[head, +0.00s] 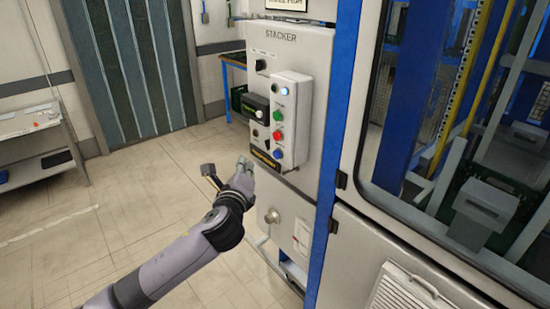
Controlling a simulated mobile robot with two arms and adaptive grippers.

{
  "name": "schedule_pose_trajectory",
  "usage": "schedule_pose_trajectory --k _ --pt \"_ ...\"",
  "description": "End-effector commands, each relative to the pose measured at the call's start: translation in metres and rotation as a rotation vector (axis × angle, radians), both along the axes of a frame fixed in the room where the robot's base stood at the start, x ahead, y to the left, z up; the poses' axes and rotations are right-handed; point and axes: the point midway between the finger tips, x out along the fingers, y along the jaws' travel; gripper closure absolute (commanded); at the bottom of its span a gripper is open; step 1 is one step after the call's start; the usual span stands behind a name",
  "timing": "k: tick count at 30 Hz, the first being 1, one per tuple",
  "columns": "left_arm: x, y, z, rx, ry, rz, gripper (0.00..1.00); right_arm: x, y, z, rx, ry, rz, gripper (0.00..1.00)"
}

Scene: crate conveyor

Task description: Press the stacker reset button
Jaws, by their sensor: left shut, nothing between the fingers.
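The STACKER control panel (290,110) is on the pale cabinet right of centre. Its raised button box carries a lit bluish-white lamp or button (284,91) on top, then a green button (279,115), a red button (277,135) and a blue button (278,154). The labels are too small to read, so I cannot tell by text which is reset. My left gripper (246,163) is shut and empty, just left of and slightly below the blue button, apart from it in the picture. My right gripper is not in view.
Black knobs (261,65) and a yellow-and-black label (265,158) are on the cabinet left of the button box. A round metal fitting (272,216) protrudes lower down. A glazed machine door (455,150) is at right. The tiled floor (150,195) at left is clear.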

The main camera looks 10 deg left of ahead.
Motion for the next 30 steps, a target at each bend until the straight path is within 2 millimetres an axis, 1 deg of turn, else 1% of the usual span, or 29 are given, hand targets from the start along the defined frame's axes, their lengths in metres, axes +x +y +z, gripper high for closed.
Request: schedule_pose_trajectory --k 1,6,12,18,30 --pt "0.007 -0.005 -0.002 -0.003 -0.002 0.0 1.0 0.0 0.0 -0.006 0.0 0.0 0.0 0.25" --pt "0.025 -0.02 -0.002 -0.001 -0.002 0.0 1.0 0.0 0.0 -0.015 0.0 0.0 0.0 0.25" --pt "0.04 -0.031 0.0 -0.002 0.0 0.002 1.0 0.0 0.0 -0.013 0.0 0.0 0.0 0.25" --pt "0.046 -0.035 0.0 0.0 0.0 0.001 1.0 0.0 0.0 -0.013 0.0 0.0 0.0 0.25" --pt "0.046 -0.035 0.0 0.0 -0.001 0.001 1.0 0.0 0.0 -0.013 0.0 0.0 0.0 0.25"
